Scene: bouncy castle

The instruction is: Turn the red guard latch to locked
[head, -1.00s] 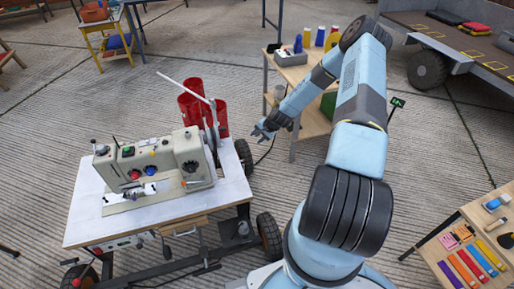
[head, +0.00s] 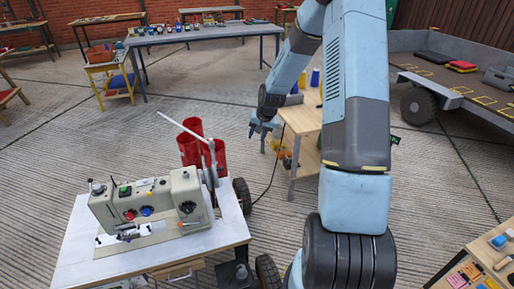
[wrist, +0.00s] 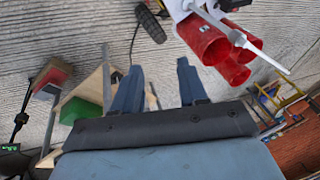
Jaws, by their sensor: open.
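A beige sewing-machine-like unit (head: 170,197) stands on a white-topped cart (head: 75,245) at lower left in the head view.
Several red cylinders (head: 188,150) stand behind the machine and also show in the wrist view (wrist: 205,42). A pale rod (head: 181,129) slants above them. A wooden shelf unit (head: 302,118) stands right of my gripper. A long table (head: 205,33) is at the back. Concrete floor lies between.

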